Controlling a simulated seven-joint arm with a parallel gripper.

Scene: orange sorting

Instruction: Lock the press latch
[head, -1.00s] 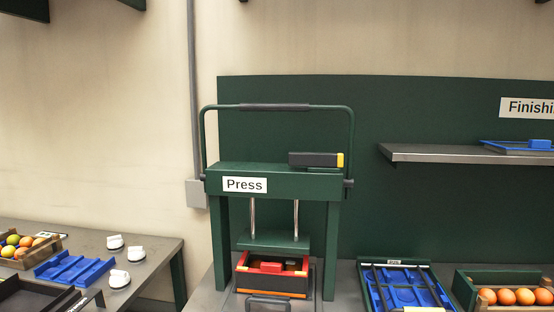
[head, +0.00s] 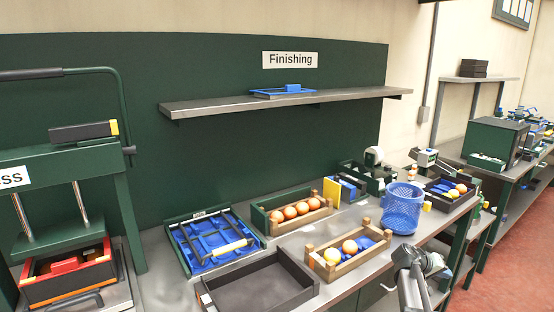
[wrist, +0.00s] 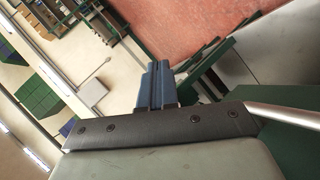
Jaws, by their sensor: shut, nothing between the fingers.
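The green press stands at the left edge of the head view (head: 75,160), partly cut off, with its label reading only "SS". On its top beam lies a black bar with a yellow end (head: 80,132), which looks like the latch. The press handle (head: 95,69) is raised above the beam. A red and black box (head: 65,277) sits under the press plate. My gripper shows in the wrist view (wrist: 158,68), its blue fingers together and empty, far from the press. A part of my arm shows at the lower right of the head view.
Red floor (head: 520,250) is open at the right.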

